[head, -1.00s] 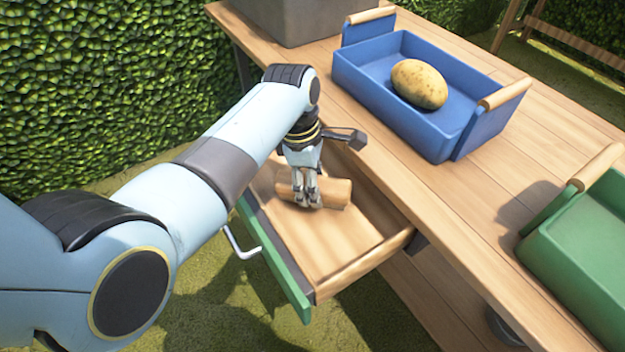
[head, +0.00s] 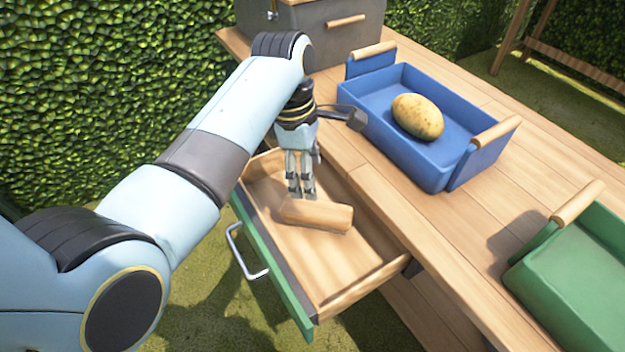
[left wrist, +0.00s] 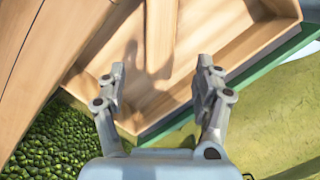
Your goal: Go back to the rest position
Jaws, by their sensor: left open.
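My left gripper (head: 301,190) is open and empty above the open drawer (head: 340,262) of the wooden table. A wooden block (head: 316,214) lies on the drawer floor just below and in front of the fingertips. In the left wrist view the two fingers (left wrist: 160,85) stand apart, and the block (left wrist: 161,38) lies beyond them at the top. My right gripper is not in view.
On the table stand a blue tray (head: 352,92) holding a potato (head: 417,116), a green tray (head: 572,262) at the right and a grey box (head: 352,47) at the back. The drawer has a green front (head: 272,266) with a metal handle (head: 243,254). A hedge (head: 90,80) stands at left.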

